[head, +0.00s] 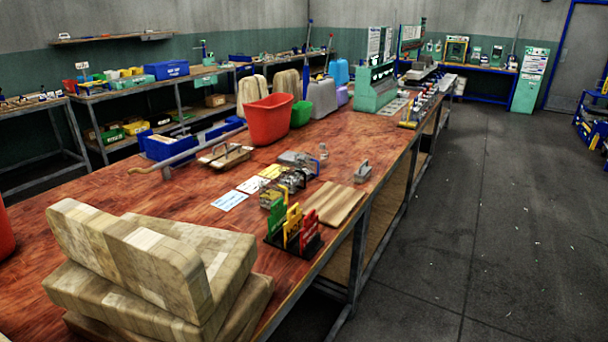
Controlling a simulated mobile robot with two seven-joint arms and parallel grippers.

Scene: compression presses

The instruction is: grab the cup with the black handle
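I cannot make out a cup with a black handle anywhere in the head view. A red bucket-like container (268,120) stands on the long wooden workbench (110,185), with a smaller green container (301,114) behind it. A small grey item with a handle-like top (362,172) stands near the bench's right edge; I cannot tell what it is. Small metal and clear items (298,160) lie around the bench's middle, too small to identify. Neither of my grippers is in view.
Stacked tan blocks (140,255) fill the bench's near end. A rack with green, yellow and red pieces (293,228) stands near the front edge, beside a brown board (334,204). A green press-like unit (376,88) stands farther back.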

